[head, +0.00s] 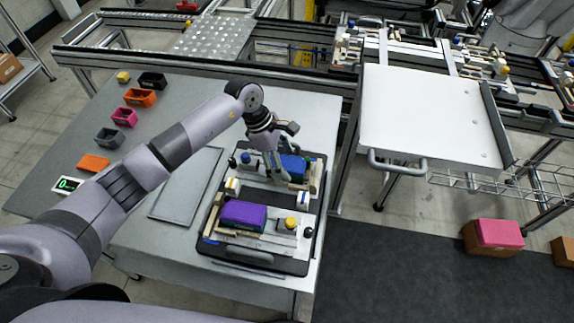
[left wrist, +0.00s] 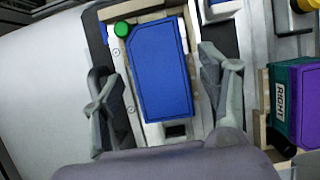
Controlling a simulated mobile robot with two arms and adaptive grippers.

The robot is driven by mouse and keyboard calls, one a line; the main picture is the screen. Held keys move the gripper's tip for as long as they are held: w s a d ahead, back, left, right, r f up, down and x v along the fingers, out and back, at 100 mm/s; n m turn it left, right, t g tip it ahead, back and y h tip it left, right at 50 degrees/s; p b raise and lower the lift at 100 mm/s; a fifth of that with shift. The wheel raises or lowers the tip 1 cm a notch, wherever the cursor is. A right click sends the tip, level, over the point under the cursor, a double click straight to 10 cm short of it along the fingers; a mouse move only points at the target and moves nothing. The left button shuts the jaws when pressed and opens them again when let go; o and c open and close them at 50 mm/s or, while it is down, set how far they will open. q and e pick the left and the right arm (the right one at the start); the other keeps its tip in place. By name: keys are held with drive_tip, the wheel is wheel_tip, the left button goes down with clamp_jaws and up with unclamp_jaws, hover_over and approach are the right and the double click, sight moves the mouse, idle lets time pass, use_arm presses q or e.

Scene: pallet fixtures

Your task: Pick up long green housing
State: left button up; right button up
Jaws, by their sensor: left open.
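My left gripper (head: 275,168) is open above the rear part of the black pallet (head: 262,263). In the left wrist view its two fingers (left wrist: 163,92) stand either side of a long blue-topped part (left wrist: 158,70) in a light fixture, apart from it. The same blue part (head: 294,164) shows partly hidden behind the gripper in the head view. A purple-topped part (head: 242,214) lies in the front fixture. In the left wrist view its side is dark green with a "RIGHT" label (left wrist: 281,98). No wholly green long housing shows.
The pallet rests on a grey table (head: 180,262). A flat grey tray (head: 187,185) lies to its left. Small bins, including a pink one (head: 124,117) and an orange one (head: 140,97), line the table's left. A white platform (head: 430,115) stands to the right.

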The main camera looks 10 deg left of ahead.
use_arm(q)
drive_tip(key=shift+d+f, duration=0.2)
drive_tip(key=shift+f, duration=0.2)
drive_tip(key=shift+f+b, duration=0.25)
drive_tip(key=shift+b, duration=0.3)
idle(0.3)
drive_tip(key=shift+c, duration=0.3)
drive_tip(key=c, duration=1.3)
drive_tip(key=shift+o, duration=0.2)
drive_tip(key=shift+r, duration=0.1)
